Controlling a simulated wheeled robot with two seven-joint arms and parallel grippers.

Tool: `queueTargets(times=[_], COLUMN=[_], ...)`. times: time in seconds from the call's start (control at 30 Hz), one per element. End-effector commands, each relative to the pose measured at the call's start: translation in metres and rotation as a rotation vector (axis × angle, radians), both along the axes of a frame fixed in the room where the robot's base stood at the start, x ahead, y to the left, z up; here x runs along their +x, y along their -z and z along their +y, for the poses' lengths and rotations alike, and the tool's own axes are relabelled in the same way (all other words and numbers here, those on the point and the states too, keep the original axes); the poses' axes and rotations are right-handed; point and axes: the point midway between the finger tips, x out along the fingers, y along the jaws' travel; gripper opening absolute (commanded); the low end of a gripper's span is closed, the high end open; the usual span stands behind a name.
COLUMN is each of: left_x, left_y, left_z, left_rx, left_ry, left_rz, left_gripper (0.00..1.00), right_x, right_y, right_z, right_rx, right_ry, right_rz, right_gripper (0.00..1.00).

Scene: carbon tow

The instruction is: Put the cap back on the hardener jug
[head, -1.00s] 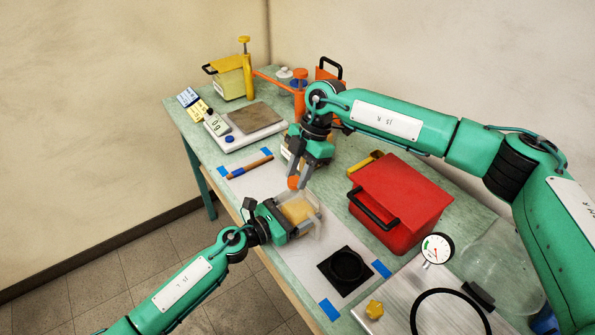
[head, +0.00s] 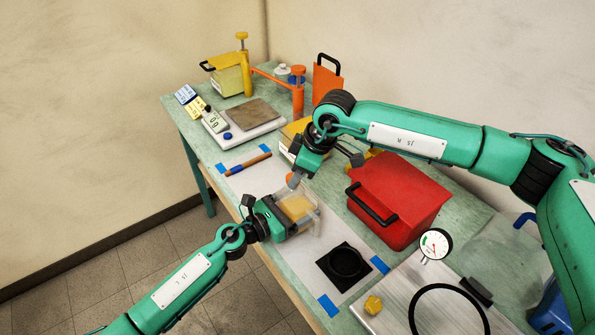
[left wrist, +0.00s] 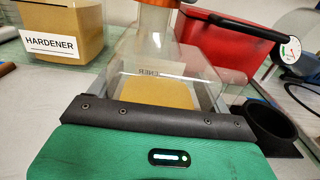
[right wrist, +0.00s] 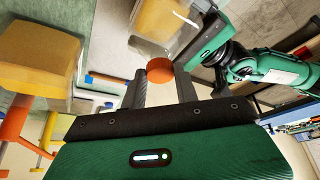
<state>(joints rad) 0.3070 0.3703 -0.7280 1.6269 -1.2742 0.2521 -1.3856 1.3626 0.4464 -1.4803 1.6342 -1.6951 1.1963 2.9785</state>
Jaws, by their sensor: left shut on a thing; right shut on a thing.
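The hardener jug (head: 299,208) is clear, with amber liquid low inside and a narrow neck. My left gripper (head: 290,216) is shut on its body and holds it over the near part of the table. In the left wrist view the jug (left wrist: 158,60) shows its label mirrored through the wall. My right gripper (head: 297,178) is shut on the orange cap (head: 292,180) near the neck. The cap also shows between its fingertips in the right wrist view (right wrist: 160,70). Its edge appears over the neck in the left wrist view (left wrist: 165,4). I cannot tell whether it touches the mouth.
A yellow container (left wrist: 62,35) labelled HARDENER stands behind the jug. A red box (head: 405,195) with a black handle is to the right. A black ring on a square base (head: 345,266) lies in front. A scale (head: 245,122) and pump containers stand at the back.

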Motion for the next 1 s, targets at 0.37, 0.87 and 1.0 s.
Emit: queueTargets(times=[0.37,0.87,1.0], left_x=[0.0,0.0,0.0], left_y=[0.0,0.001,0.001], left_z=[0.0,0.0,0.0], left_rx=[0.001,0.001,0.001], left_ry=[0.0,0.0,0.0], left_rz=[0.001,0.001,0.001], left_gripper=[0.17,0.17,0.17], right_x=[0.0,0.0,0.0], right_y=[0.0,-0.04,-0.046], right_z=[0.0,0.0,0.0], right_rx=[0.0,0.001,0.0], right_ry=[-0.001,-0.002,-0.002], right_rz=[0.0,-0.001,0.001], right_gripper=[0.52,0.52,0.52])
